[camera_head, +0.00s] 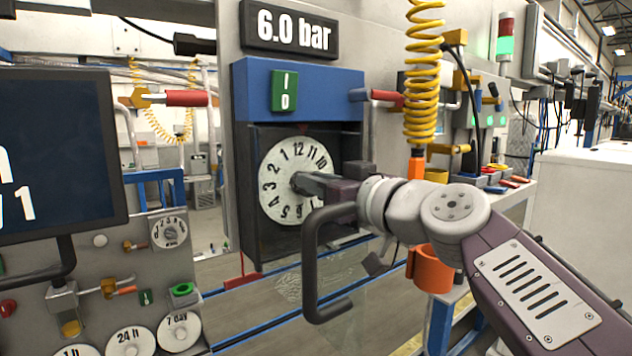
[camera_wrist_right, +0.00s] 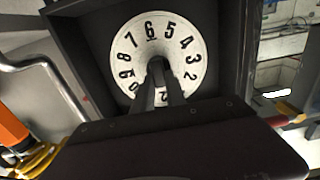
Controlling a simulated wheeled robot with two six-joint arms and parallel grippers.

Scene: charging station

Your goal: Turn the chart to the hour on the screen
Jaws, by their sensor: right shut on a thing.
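The chart (camera_head: 283,207) is a round white disc with black hour numbers, inside an open dark case (camera_head: 255,243) under a blue top. Its numbers run anticlockwise, and 12 stands near the top in the head view. In the wrist view the chart (camera_wrist_right: 128,58) appears upside down, with 6 at the top and 12 partly hidden low between the fingers. My right gripper (camera_head: 299,182) is shut on the hub at the chart's centre. The screen (camera_head: 60,150) at the left is cut off by the picture edge; only part of its text shows. My left gripper is out of view.
A dark looped handle (camera_head: 312,265) hangs just below my right gripper. A yellow coiled hose (camera_head: 424,80) hangs to the right of the case. Spare discs (camera_head: 130,341) sit on a panel at lower left. A "6.0 bar" display (camera_head: 292,29) is above.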

